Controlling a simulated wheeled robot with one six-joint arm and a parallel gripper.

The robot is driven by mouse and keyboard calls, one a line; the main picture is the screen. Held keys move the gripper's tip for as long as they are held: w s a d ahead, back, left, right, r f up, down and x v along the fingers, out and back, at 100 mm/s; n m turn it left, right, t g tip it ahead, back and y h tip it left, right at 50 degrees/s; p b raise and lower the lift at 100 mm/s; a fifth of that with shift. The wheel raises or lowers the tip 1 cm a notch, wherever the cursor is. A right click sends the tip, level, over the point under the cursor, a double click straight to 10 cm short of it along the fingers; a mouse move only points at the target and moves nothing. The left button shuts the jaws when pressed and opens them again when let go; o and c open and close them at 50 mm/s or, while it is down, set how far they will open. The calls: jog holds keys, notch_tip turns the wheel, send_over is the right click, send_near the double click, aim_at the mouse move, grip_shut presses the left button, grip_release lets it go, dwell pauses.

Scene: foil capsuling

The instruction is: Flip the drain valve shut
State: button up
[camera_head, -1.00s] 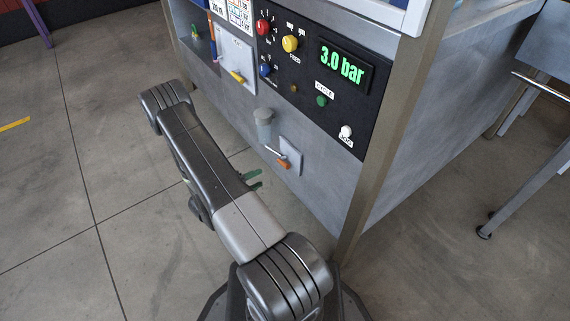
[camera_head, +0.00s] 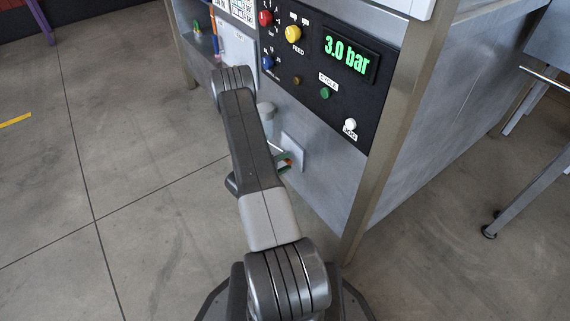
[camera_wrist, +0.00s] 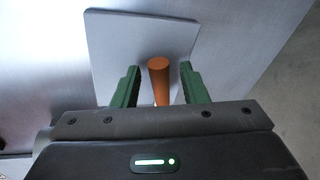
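The drain valve shows as an orange-tipped lever (camera_wrist: 159,82) in front of a pale square plate (camera_wrist: 112,40) on the machine's panel. In the head view the plate (camera_head: 296,145) is low on the cabinet's front, and the orange tip (camera_head: 288,163) is partly covered by my fingers and arm. My gripper (camera_wrist: 160,67) has green fingers standing apart, one on each side of the orange handle. In the head view my gripper (camera_head: 283,159) is at the plate. The valve's pivot is hidden.
A grey cylinder (camera_head: 267,115) is fixed beside the plate, partly behind my arm. Above are a yellow knob (camera_head: 293,34), a green button (camera_head: 325,93) and a display reading 3.0 bar (camera_head: 347,54). The cabinet's corner post (camera_head: 388,130) stands to the right.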

jog(key=shift+d, duration=0.1)
grip_shut()
jog(key=f+m+b, duration=0.1)
jog(key=b, duration=0.2)
jog(key=shift+d+f, duration=0.1)
jog(key=shift+f+m+t+b, duration=0.25)
jog(key=shift+m+b, duration=0.25)
jog(key=shift+b, duration=0.5)
jog(key=shift+r+m+t+b, duration=0.1)
jog(key=shift+m+t+b, duration=0.15)
jog(key=shift+m+b, duration=0.1)
jog(key=shift+r, duration=0.1)
grip_release()
